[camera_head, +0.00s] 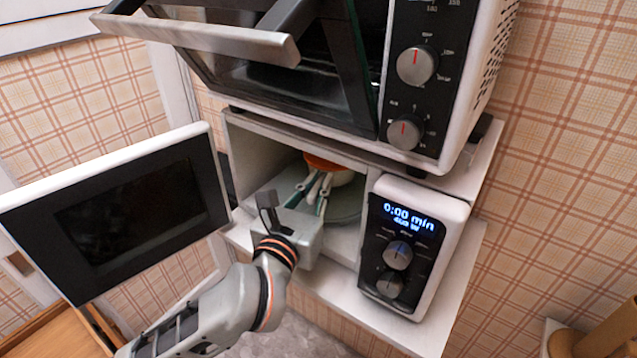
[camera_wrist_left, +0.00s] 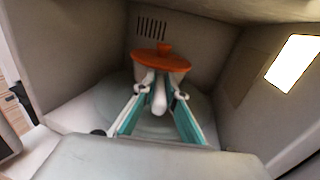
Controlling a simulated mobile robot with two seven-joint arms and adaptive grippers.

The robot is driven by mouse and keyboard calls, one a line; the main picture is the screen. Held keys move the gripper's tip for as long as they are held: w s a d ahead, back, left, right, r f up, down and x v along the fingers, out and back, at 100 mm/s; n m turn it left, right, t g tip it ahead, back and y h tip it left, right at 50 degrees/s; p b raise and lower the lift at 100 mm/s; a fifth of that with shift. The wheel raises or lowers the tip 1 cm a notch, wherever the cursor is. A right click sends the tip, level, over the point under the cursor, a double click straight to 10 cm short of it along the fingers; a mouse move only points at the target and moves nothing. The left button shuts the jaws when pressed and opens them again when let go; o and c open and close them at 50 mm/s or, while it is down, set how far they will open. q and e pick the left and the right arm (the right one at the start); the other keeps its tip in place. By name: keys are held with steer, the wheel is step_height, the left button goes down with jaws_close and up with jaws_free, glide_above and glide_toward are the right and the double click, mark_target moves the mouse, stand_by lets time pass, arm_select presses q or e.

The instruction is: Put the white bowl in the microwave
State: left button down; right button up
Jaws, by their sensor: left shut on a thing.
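The white bowl (camera_head: 342,178), with an orange lid-like top (camera_head: 320,162), is inside the open microwave (camera_head: 343,240). In the left wrist view the bowl (camera_wrist_left: 177,79) sits under the orange top with its round knob, over the round turntable (camera_wrist_left: 95,112). I cannot tell whether it touches the turntable. My left gripper (camera_head: 318,183) reaches in through the front opening, shut on the bowl's white handle (camera_wrist_left: 159,98). The microwave door (camera_head: 130,205) is swung open to the left. My right gripper is not in view.
A toaster oven (camera_head: 455,85) with its door tilted partly open (camera_head: 215,38) stands above, its handle overhanging my arm's side. The microwave's control panel (camera_head: 405,250) reads 0:00 and borders the opening on the right. The cavity walls lie close on both sides.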

arm_select(q)
steer(key=shift+f, duration=0.15)
steer(key=c, duration=2)
jaws_free()
steer(key=shift+c, duration=0.2)
steer(key=shift+o, duration=0.3)
steer(key=shift+f, duration=0.15)
steer(key=v, duration=1.2)
